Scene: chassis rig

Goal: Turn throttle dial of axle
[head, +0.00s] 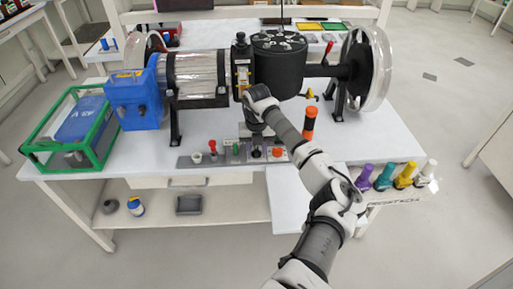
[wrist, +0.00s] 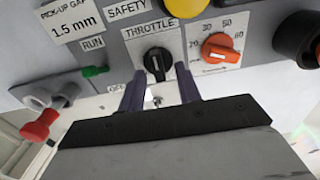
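The throttle dial (wrist: 157,62) is a round black knob with a pale pointer mark, under a THROTTLE label (wrist: 151,29) on the grey control panel (wrist: 115,57). The pointer looks roughly upright in the wrist view. My gripper (wrist: 160,77) points at the dial, with its two dark purple fingers apart. The fingertips lie at the left and right lower edges of the dial, with nothing seen held. I cannot tell whether they touch it. In the head view my gripper (head: 257,137) is over the panel (head: 190,162) at the table's front edge, and my arm partly hides the area.
An orange dial (wrist: 220,50) with numbers sits right of the throttle dial. A green switch (wrist: 95,71) and red lever (wrist: 40,126) are left, a yellow button (wrist: 187,8) above. The axle rig (head: 195,75) stands behind; an orange-handled tool (head: 309,122) stands nearby.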

